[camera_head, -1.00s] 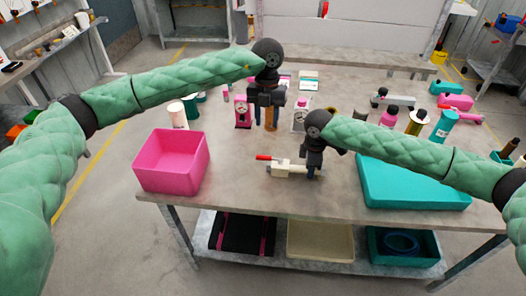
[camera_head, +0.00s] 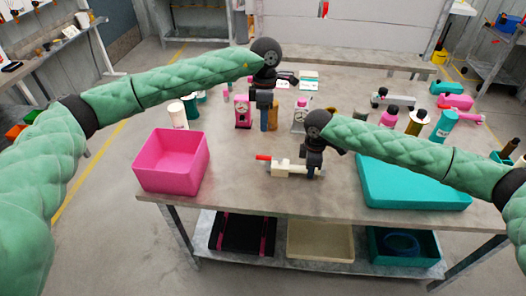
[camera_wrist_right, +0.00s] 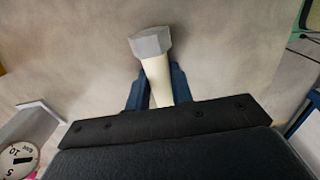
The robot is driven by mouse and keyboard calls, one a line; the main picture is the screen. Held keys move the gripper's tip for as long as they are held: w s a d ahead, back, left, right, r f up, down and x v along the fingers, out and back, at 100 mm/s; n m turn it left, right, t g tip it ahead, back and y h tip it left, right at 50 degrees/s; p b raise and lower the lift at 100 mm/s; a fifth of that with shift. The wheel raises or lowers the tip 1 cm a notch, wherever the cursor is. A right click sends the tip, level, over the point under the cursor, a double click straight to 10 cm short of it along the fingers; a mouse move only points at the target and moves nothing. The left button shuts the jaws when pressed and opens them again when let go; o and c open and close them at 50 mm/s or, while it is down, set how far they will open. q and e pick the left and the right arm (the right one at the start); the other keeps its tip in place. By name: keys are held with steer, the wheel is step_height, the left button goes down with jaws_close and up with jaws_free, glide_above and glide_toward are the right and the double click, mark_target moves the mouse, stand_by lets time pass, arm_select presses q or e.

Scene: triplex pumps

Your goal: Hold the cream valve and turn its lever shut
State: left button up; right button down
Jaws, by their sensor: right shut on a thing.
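The cream valve (camera_head: 290,169) lies on the table near its front edge in the head view, with its red lever (camera_head: 263,157) pointing left. My right gripper (camera_head: 313,172) is at the valve's right end. In the right wrist view its blue fingers (camera_wrist_right: 157,90) are shut on the valve's cream body (camera_wrist_right: 156,76), which ends in a grey hexagonal piece (camera_wrist_right: 151,42). The lever is out of the wrist view. My left gripper (camera_head: 264,103) is above the table, behind the valve and apart from it. Its fingertips are too small to read.
A pink bin (camera_head: 171,176) stands at the table's left and a teal tray (camera_head: 415,190) at the right. A pink device (camera_head: 243,112), a gauge (camera_head: 300,115) and several bottles stand behind.

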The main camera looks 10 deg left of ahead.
mark_target(268, 159)
arm_select(q)
steer(key=shift+m, duration=0.7)
steer(key=f, duration=0.4)
steer(key=s+f, duration=0.1)
steer(key=f, duration=0.3)
steer(key=s+f, duration=0.1)
steer(key=f, duration=0.2)
steer(key=shift+s+f, duration=0.15)
steer(key=shift+f, duration=0.25)
jaws_close()
